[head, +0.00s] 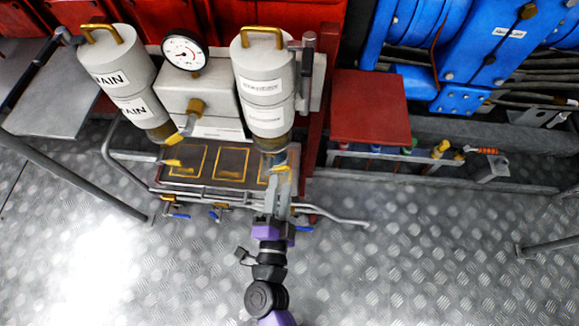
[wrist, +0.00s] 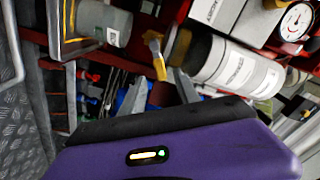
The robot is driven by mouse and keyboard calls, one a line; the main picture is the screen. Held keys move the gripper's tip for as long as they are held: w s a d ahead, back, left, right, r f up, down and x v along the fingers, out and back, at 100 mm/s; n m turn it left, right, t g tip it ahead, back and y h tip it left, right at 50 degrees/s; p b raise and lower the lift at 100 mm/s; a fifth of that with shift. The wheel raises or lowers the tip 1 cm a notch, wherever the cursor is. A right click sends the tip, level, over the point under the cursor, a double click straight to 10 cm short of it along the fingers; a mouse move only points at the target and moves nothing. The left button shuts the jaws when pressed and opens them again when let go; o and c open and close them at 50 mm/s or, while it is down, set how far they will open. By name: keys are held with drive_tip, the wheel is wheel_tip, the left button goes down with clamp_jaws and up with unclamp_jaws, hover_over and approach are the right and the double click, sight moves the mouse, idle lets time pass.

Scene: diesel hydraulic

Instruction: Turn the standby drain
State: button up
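The standby filter canister (head: 264,95) is grey with a yellow top handle and a label; it lies across the upper right of the wrist view (wrist: 235,68). Its drain lever is a small yellow handle (wrist: 156,58) at the canister's lower end. My gripper (head: 279,182) is just below that canister in the head view and hides part of the drain there. In the wrist view, my gripper's two grey fingers (wrist: 159,78) are apart, with the lever's end appearing between or just beyond them. I cannot tell whether they touch it.
The main canister (head: 125,85) stands to the left, with a pressure gauge (head: 185,52) between the two. A drip tray (head: 222,163) with yellow-outlined squares and pipe rails lies below. A red box (head: 369,106) stands right. The plated floor (head: 400,250) in front is clear.

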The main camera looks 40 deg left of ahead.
sight(282, 171)
drive_tip(key=b+x, duration=0.1)
drive_tip(key=x, duration=0.5)
drive_tip(key=shift+s, duration=0.1)
clamp_jaws()
